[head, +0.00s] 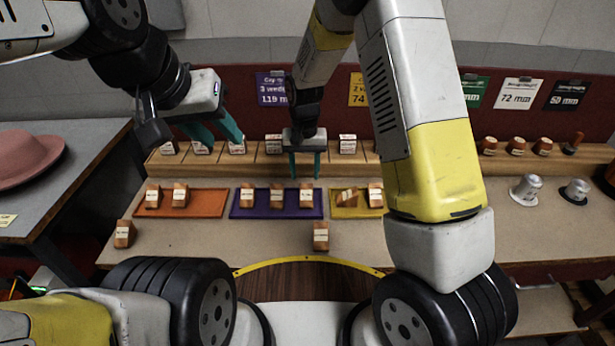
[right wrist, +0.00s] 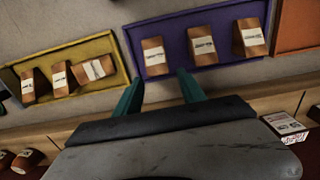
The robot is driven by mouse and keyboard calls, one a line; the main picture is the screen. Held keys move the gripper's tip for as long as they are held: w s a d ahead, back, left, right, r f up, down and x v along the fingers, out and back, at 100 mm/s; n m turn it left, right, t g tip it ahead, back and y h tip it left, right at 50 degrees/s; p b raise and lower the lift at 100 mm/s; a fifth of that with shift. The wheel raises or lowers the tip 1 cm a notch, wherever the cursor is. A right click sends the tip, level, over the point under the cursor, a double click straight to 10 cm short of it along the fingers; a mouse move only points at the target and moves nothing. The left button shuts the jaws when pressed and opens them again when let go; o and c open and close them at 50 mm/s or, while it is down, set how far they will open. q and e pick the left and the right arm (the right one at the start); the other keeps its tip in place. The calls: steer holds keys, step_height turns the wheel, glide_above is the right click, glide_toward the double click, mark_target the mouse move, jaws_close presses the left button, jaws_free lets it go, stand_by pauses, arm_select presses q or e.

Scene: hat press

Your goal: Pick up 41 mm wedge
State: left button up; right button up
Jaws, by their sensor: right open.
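Wooden wedges with white labels stand around the bench; the labels are too small to read, so I cannot tell which is the 41 mm wedge. Three wedges, one of them the middle wedge (head: 276,195), are on the purple tray (head: 263,215). Single wedges stand in front, a left one (head: 124,234) and a right one (head: 321,236). More stand on the back ledge. My right gripper (head: 305,175) is open and empty above the back of the purple tray; in the right wrist view (right wrist: 160,88) its fingers are apart beside that tray. My left gripper (head: 213,135) is open and empty near the ledge.
An orange tray (head: 210,205) and a yellow tray (head: 338,212) hold further wedges. Small hats (head: 526,188) and brown blocks stand at the right. A pink hat (head: 25,160) lies on the left table. My right arm hides part of the bench. The front strip is mostly clear.

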mark_target(306, 186)
steer(key=f, duration=0.7)
steer(key=shift+s+d, duration=0.2)
jaws_close()
